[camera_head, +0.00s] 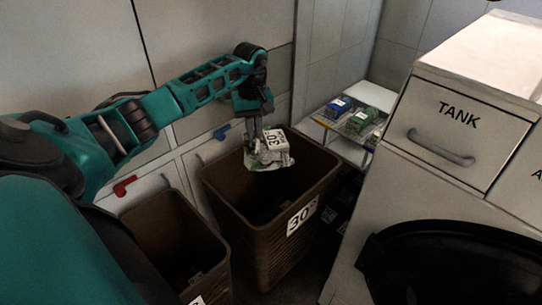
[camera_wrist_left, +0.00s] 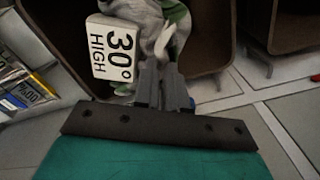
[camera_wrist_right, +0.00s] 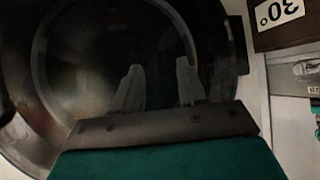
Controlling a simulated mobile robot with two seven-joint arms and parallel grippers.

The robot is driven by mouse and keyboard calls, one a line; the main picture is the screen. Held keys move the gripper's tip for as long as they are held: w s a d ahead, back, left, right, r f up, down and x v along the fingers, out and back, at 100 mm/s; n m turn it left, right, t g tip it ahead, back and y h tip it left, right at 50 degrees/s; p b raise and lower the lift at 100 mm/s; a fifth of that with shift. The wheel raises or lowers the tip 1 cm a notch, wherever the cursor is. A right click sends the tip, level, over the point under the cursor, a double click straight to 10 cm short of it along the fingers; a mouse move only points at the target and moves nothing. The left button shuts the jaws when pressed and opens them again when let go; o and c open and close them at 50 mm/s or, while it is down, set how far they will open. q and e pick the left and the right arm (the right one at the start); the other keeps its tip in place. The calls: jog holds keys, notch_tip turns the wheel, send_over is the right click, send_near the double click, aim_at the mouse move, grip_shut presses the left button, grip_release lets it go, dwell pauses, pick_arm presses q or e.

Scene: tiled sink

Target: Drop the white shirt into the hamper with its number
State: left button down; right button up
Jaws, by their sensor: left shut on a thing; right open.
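The white shirt (camera_head: 268,158) is a crumpled bundle with some green and a white tag that reads 30°. My left gripper (camera_head: 258,138) is shut on it and holds it above the opening of the brown hamper (camera_head: 226,203) labelled 30°. In the left wrist view, the shirt (camera_wrist_left: 150,12) hangs between the fingers, and its tag (camera_wrist_left: 112,48) reads "30° HIGH". My right gripper (camera_wrist_right: 158,88) is open and empty in the right wrist view, in front of a dark round opening. It is not in the head view.
Another brown hamper (camera_head: 160,230) stands at the left; its label is mostly cut off. A white cabinet with a TANK drawer (camera_head: 460,115) and a dark round door (camera_head: 450,262) stands at the right. A low shelf with small packages (camera_head: 355,120) is behind the labelled hamper.

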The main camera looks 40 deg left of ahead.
pick_arm(q)
jog(key=shift+f+b, duration=0.3)
jog(key=shift+f, duration=0.8)
jog(key=c, duration=1.1)
grip_release()
pick_arm(e)
jog(key=shift+w+a+f, duration=0.1)
jog(key=shift+w+a, duration=0.2)
jog(key=shift+a, duration=0.15)
pick_arm(q)
notch_tip(320, 180, up, 13)
jog(key=p, duration=0.3)
pick_arm(e)
jog(key=shift+s+d+r, duration=0.25)
jog(key=shift+d+r, duration=0.25)
jog(key=shift+r, duration=0.3)
pick_arm(q)
jog(key=shift+f, duration=0.15)
pick_arm(e)
jog(key=shift+r, duration=0.1)
